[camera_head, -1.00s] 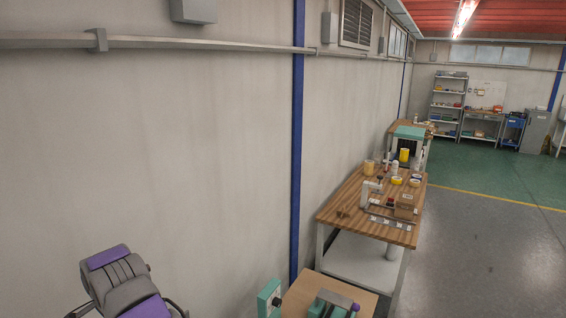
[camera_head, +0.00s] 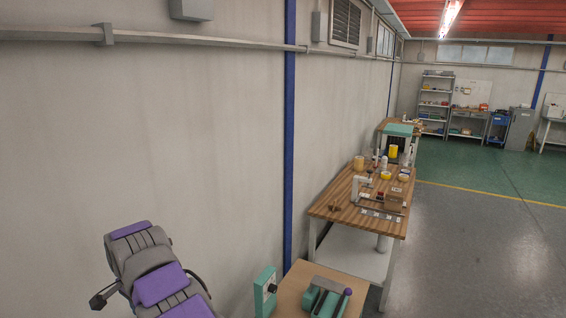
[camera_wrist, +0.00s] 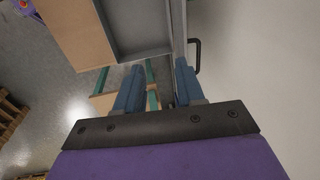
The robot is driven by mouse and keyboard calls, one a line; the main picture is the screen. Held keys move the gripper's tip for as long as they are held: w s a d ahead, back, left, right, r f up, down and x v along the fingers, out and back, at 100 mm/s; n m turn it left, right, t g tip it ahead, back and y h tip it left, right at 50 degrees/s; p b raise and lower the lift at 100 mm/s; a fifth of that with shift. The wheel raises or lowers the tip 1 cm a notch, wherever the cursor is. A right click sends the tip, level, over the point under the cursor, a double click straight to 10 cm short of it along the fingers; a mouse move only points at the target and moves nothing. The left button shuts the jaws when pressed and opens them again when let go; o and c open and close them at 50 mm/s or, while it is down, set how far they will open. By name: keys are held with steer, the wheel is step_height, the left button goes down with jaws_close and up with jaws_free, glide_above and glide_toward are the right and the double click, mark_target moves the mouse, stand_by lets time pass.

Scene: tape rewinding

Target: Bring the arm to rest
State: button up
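My arm (camera_head: 152,268), grey with purple panels, shows at the lower left of the head view, folded in front of the wall. Its gripper end is not clear there. In the wrist view my gripper (camera_wrist: 158,70) has two blue fingers standing apart, with nothing held between them. Past the fingers are a grey metal tray-like part (camera_wrist: 140,25) and a wooden panel (camera_wrist: 75,30).
A small table (camera_head: 293,292) with a teal device (camera_head: 325,299) stands at the bottom centre. A longer wooden bench (camera_head: 335,196) with rolls and tools stands behind it. The wall (camera_head: 200,150) is on the left. Open floor (camera_head: 450,250) lies to the right.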

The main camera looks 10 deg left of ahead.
steer(key=w+d+r+b, duration=0.1)
steer(key=w+d+b, duration=0.1)
steer(key=w+d, duration=0.5)
steer(key=s+d+r+n+h+b, duration=0.1)
steer(key=s+d+b, duration=0.15)
steer(key=d, duration=1.25)
steer(key=s+d+h+b, duration=0.1)
steer(key=d+b, duration=0.3)
steer(key=d, duration=1.1)
steer(key=s+d+f+n+g+b, duration=0.1)
steer(key=s+d+f+b, duration=0.15)
steer(key=s+d, duration=0.5)
steer(key=s+d+f+g+b, duration=0.1)
steer(key=s+d+f+b, duration=0.15)
steer(key=s+d, duration=0.55)
steer(key=s+d+f+b, duration=0.1)
steer(key=s+d+f, duration=0.2)
steer(key=s, duration=0.4)
steer(key=s+d+f+n+b, duration=0.1)
steer(key=s+d+f+b, duration=0.1)
steer(key=s+d+f, duration=0.2)
steer(key=s+f, duration=0.2)
steer(key=s, duration=0.1)
steer(key=shift+s+d+f+g+y, duration=0.2)
steer(key=shift+s+f+g+y, duration=0.1)
steer(key=shift+s, duration=0.1)
